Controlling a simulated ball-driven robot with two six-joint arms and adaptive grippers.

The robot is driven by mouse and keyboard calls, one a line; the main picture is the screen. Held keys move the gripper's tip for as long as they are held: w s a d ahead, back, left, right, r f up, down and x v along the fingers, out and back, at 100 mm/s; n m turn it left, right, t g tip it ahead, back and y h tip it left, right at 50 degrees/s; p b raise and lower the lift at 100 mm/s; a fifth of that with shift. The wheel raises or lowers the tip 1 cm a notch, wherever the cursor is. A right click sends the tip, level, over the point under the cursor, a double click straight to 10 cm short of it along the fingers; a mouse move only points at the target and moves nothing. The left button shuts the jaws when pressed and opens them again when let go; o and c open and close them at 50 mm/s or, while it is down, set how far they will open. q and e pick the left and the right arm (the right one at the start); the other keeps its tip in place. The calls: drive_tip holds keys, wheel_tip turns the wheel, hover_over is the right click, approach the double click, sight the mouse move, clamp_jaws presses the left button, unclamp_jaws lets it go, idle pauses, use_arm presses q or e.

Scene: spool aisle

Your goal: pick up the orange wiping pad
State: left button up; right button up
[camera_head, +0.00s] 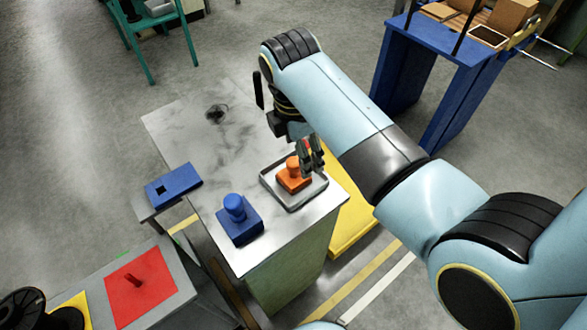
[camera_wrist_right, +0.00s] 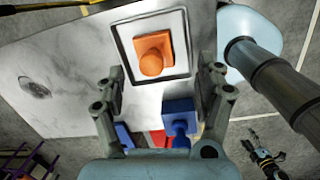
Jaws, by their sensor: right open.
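The orange wiping pad (camera_head: 293,180) has a square base and a round knob on top. It sits in a shallow, pale, rimmed tray (camera_head: 291,208) on the grey-topped cabinet. The pad also shows in the right wrist view (camera_wrist_right: 153,58), knob toward the camera, ahead of the fingers. My right gripper (camera_head: 311,155) is open and empty, above the tray beside the pad's knob. In the right wrist view its two fingers (camera_wrist_right: 160,88) stand wide apart, with nothing between them. My left gripper is not in view.
A blue pad with a knob (camera_head: 238,221) stands on the same top, left of the tray. A blue block (camera_head: 173,185) lies at the left edge. A red plate (camera_head: 138,281) lies lower left. A blue table (camera_head: 430,70) stands upper right. The marbled top (camera_head: 195,125) is mostly clear.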

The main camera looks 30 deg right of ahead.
sight(294, 159)
drive_tip(key=shift+w+a+r+n, duration=0.45)
drive_tip(key=shift+w+r+n, duration=0.15)
drive_tip(key=shift+w+r, duration=0.1)
drive_tip(key=shift+w+a+f+n, duration=0.1)
drive_tip(key=shift+w+f+n, duration=0.05)
drive_tip(key=shift+n, duration=0.15)
drive_tip(key=f, duration=0.4)
drive_tip(key=shift+d+f, duration=0.3)
drive_tip(key=shift+f, duration=0.1)
drive_tip(key=f, duration=0.5)
drive_tip(key=shift+d+f+b, duration=0.2)
drive_tip(key=shift+b, duration=0.1)
drive_tip(key=c, duration=1)
drive_tip(key=shift+o, duration=0.2)
